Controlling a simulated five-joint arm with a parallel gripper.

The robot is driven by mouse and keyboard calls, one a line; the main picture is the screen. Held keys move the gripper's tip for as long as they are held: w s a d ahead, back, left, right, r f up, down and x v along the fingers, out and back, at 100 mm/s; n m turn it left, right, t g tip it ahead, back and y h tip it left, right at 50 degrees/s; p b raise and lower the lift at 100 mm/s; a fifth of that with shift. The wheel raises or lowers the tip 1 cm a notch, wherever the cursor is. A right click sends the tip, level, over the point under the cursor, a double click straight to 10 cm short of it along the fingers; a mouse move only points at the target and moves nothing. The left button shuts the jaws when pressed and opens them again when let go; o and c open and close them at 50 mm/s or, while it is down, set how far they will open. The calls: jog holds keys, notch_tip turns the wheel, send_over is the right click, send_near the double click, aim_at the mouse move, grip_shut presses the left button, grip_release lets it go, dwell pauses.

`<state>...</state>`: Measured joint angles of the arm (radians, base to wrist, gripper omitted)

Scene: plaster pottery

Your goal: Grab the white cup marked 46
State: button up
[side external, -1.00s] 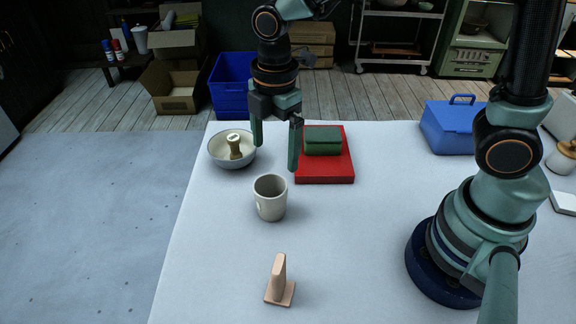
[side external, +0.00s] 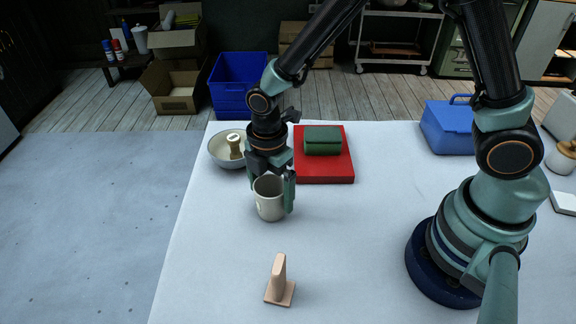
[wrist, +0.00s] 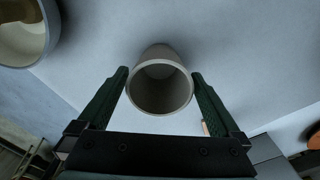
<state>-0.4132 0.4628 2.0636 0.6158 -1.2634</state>
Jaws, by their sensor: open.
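The white cup (side external: 269,202) stands upright on the white table; I cannot read a mark on it. My gripper (side external: 272,192) is lowered over it, pointing down, with one finger along the cup's right side and the other mostly hidden behind the cup. In the wrist view the round mouth of the cup (wrist: 160,88) lies between the fingertips of my open gripper (wrist: 159,80). Gaps show between the fingers and the cup there, so it is not clamped.
A red block (side external: 335,174) bears a green block (side external: 322,141) to the back right. A wooden tool (side external: 279,282) stands nearer the camera. A blue case (side external: 448,128) is farther right.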

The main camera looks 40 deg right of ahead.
jog(key=shift+f, duration=1.1)
jog(key=c, duration=1.3)
jog(key=shift+r, duration=0.2)
